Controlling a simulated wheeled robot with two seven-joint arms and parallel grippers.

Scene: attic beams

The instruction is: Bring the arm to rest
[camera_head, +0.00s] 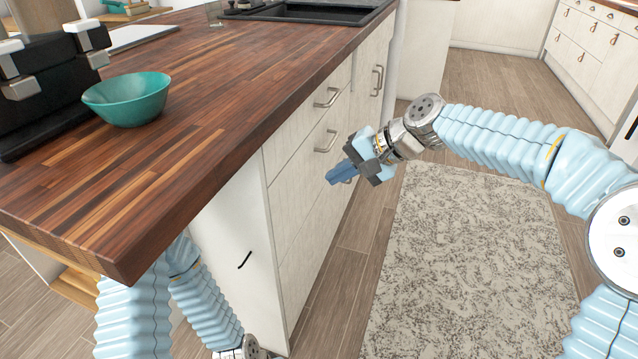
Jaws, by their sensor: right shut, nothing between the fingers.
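My right arm comes in from the right edge in a light blue ribbed sleeve. My right gripper (342,173) is shut and empty. It hangs in the air in front of the white cabinet drawers, to the right of the wooden counter and apart from it. My left arm shows at the bottom left, partly hidden under the counter's near corner. Its lower part runs down to the bottom edge, and the left gripper is out of the frame.
A teal bowl (127,98) sits on the wooden countertop (215,80) beside a black appliance (45,90). A black sink (310,11) is at the far end. A grey patterned rug (465,260) lies on the plank floor. White cabinets (590,50) stand at the back right.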

